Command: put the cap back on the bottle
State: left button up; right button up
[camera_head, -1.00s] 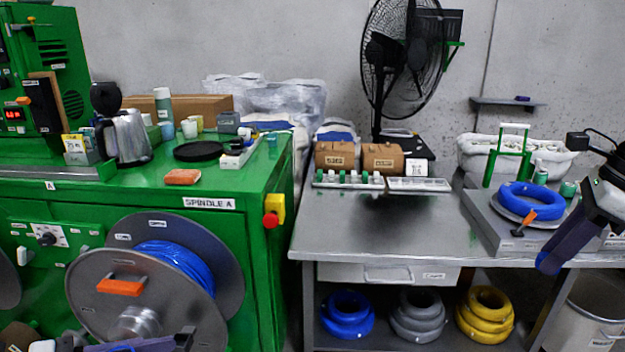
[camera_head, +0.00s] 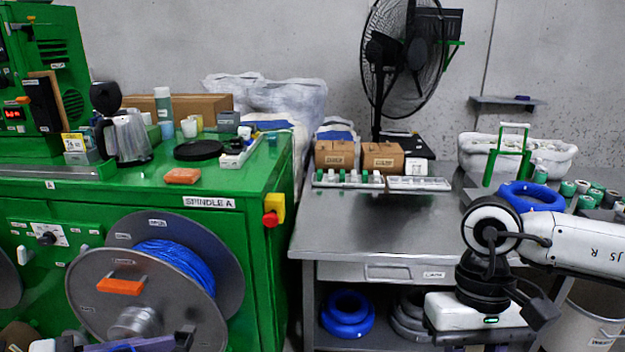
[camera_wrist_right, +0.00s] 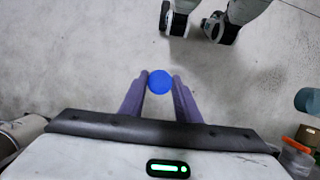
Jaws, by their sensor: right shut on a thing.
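My right gripper (camera_wrist_right: 160,77) is shut on a round blue cap (camera_wrist_right: 160,83), held between the purple fingertips above the grey floor in the right wrist view. In the head view the right gripper's white body (camera_head: 475,311) hangs in front of the bench; its fingers are below the frame. A tall teal bottle (camera_head: 163,104) with a pale top stands at the back of the green machine. I cannot tell if it is the cap's bottle. My left gripper (camera_head: 150,344) only partly shows at the bottom edge; its jaw opening is hidden.
The steel bench (camera_head: 350,230) has a clear middle. A blue cable coil (camera_head: 530,196) and several green-capped rolls are at its right. A cable spool (camera_head: 140,280) sits on the green machine's front. Coils lie on the lower shelf, partly behind my right arm.

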dwell(0.6)
pick_arm(q)
jog(key=w+d+f+m+g+h, duration=0.1)
jog(key=d+m+g, duration=0.3)
jog(key=d, duration=0.3)
jog(key=w+d+f+m+g+h, duration=0.1)
jog(key=d+m+g, duration=0.3)
jog(key=d, duration=0.4)
jog(key=shift+g+h, duration=0.3)
jog(key=shift+g, duration=0.4)
pick_arm(e)
jog(key=w+a+r+m+t+y, duration=0.1)
jog(key=a+r+m, duration=0.6)
jog(key=a, duration=0.7)
jog(key=w+a+r+m+t+y, duration=0.1)
jog(key=w+a+r+m+y, duration=0.1)
jog(key=a+r+m, duration=0.5)
jog(key=w+a+r, duration=0.1)
jog(key=a+r, duration=0.2)
jog(key=a, duration=0.4)
jog(key=shift+w+a+r, duration=0.2)
jog(key=shift+a+r, duration=0.05)
jog(key=shift+a, duration=0.15)
jog(key=shift+f, duration=0.1)
